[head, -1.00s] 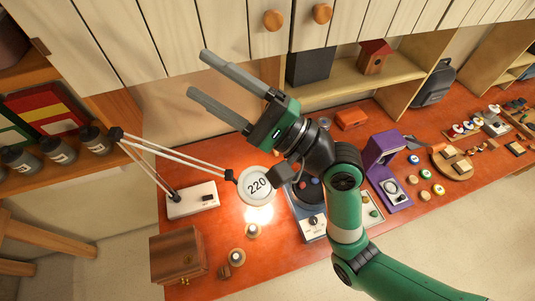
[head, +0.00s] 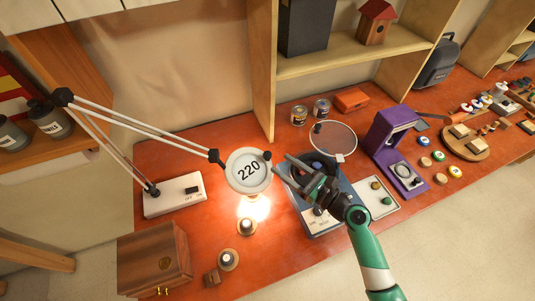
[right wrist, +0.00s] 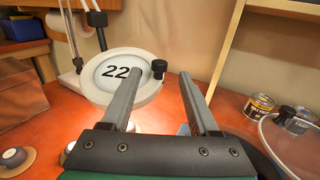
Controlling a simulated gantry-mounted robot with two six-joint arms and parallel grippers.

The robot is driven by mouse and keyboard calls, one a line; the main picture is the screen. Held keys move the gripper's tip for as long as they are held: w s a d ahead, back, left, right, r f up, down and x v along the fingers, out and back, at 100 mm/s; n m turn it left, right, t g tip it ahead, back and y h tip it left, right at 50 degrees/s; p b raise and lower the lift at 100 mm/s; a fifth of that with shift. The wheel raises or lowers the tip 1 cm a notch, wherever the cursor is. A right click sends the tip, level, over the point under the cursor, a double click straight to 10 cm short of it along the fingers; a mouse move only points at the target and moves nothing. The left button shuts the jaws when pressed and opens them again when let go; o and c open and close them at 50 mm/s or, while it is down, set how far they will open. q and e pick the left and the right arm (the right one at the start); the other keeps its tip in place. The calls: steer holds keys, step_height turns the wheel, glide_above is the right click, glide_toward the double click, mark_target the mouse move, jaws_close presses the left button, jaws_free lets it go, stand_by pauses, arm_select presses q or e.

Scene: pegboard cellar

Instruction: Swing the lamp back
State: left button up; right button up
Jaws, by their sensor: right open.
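The lamp (head: 248,172) has a round white head marked 220, with a dark knob on its right rim. It hangs on a jointed double-rod arm from a white base (head: 174,195) with a switch, and its light falls on the orange table below. My right gripper (head: 284,164) is open, just right of the lamp head. In the right wrist view the lamp head (right wrist: 110,75) is left of centre, its knob (right wrist: 159,68) near the left finger; I cannot tell whether they touch. Nothing is between the fingers. My left gripper is not in view.
A blue device (head: 318,210) lies beneath my right gripper. A round clear disc (head: 333,139) and two cans (head: 299,115) stand behind it. A purple stand (head: 390,140) is to the right, a wooden box (head: 153,260) at front left. Small round pieces (head: 228,259) stand below the lamp.

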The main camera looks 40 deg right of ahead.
mark_target(267, 154)
steer(key=w, duration=0.7)
steer(key=shift+w+a+b, duration=0.1)
steer(key=shift+a+b, duration=0.2)
steer(key=shift+b, duration=0.05)
jaws_close()
stand_by(0.9)
